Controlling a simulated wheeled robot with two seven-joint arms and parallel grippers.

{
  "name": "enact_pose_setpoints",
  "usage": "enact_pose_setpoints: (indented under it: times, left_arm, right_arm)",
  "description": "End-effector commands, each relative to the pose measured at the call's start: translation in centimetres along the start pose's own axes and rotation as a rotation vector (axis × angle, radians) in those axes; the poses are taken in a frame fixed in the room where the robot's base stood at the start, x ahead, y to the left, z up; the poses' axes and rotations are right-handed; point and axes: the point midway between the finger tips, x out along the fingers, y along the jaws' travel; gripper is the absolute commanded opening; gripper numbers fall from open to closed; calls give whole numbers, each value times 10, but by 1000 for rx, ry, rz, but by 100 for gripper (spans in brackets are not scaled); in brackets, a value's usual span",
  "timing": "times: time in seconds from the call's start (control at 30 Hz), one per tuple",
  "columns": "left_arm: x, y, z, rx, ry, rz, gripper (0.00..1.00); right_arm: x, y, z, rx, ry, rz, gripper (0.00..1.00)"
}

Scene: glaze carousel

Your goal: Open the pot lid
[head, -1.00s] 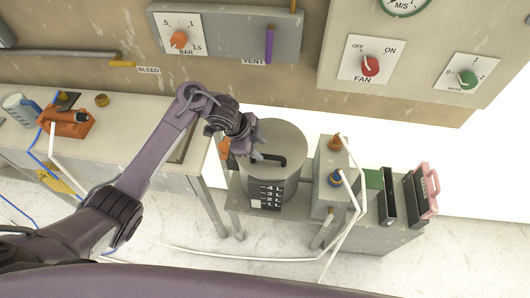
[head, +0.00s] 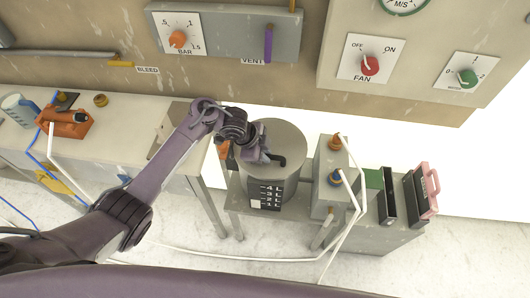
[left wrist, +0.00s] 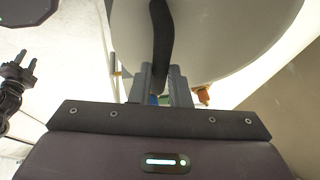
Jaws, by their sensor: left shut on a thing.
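The pot (head: 262,185) is a grey cylinder with a level scale on its front. Its round grey lid (head: 285,135) lies on top and looks seated. The lid's black handle (head: 283,160) is partly hidden by my left gripper (head: 264,157). In the left wrist view, my left gripper (left wrist: 166,84) is shut on the dark curved handle (left wrist: 162,40), with the pale lid (left wrist: 225,30) beyond it.
The pot stands on a low grey stand (head: 240,203). A workbench (head: 120,130) is on the left. The wall panel (head: 235,38) with a dial and vent lever is behind.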

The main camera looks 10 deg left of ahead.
Motion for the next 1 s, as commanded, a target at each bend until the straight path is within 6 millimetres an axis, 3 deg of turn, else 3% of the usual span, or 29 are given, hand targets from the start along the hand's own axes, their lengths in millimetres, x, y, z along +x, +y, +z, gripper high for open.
enact_pose_setpoints:
  times: [0.47, 0.8, 1.0]
  left_arm:
    - [-11, -7, -4, 0, 0, -3, 0]
    - [-48, -42, -19, -2, 1, -11, 0]
    - [-64, -67, -26, -4, 1, -13, 0]
  right_arm:
    - [-9, -2, -1, 0, 0, -3, 36]
    - [-37, -2, -4, 0, 1, -3, 36]
    - [-43, -1, -4, -1, 1, -3, 36]
